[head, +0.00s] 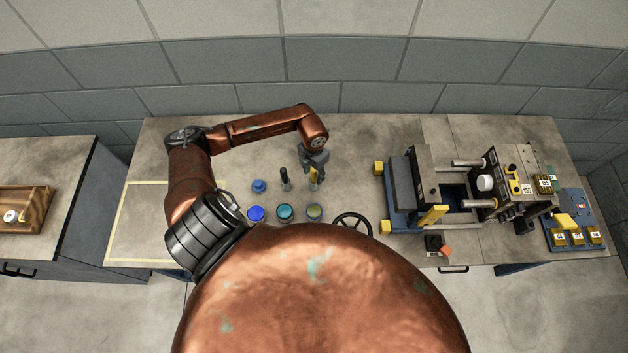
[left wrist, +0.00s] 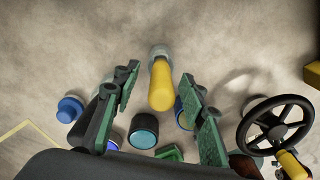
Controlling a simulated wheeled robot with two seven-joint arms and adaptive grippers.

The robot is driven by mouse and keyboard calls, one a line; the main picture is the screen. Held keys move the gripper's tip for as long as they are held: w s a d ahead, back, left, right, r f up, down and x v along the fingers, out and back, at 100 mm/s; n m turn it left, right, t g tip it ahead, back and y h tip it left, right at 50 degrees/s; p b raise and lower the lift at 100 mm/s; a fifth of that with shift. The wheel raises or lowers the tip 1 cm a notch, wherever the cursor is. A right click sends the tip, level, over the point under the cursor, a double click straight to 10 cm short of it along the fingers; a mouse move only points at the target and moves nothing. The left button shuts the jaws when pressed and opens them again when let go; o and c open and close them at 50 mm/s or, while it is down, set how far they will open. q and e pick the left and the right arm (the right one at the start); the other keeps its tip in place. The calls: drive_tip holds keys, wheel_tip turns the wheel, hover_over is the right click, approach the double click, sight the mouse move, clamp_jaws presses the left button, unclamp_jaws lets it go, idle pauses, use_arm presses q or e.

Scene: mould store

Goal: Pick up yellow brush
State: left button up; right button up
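The yellow brush (head: 314,175) stands upright on the table, right below my left gripper (head: 314,163) in the head view. In the left wrist view its yellow handle (left wrist: 161,84) shows between the two green-padded fingers of the left gripper (left wrist: 160,93). The fingers are spread wide, with a visible gap on each side of the handle. The foot of the brush is a pale round shape, partly hidden by the handle. My right gripper is in neither view.
A dark upright tool (head: 285,180) stands left of the brush. A blue jar (head: 255,213), a teal jar (head: 285,212) and an olive-topped jar (head: 314,211) stand in front. A black handwheel (head: 352,226) and a mould machine (head: 401,193) are to the right.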

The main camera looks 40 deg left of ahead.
use_arm(q)
drive_tip(key=shift+c, duration=0.6)
clamp_jaws()
drive_tip(key=shift+r, duration=0.1)
wheel_tip(320, 180, up, 10)
drive_tip(key=shift+f+b, duration=0.1)
drive_tip(key=shift+b, duration=0.35)
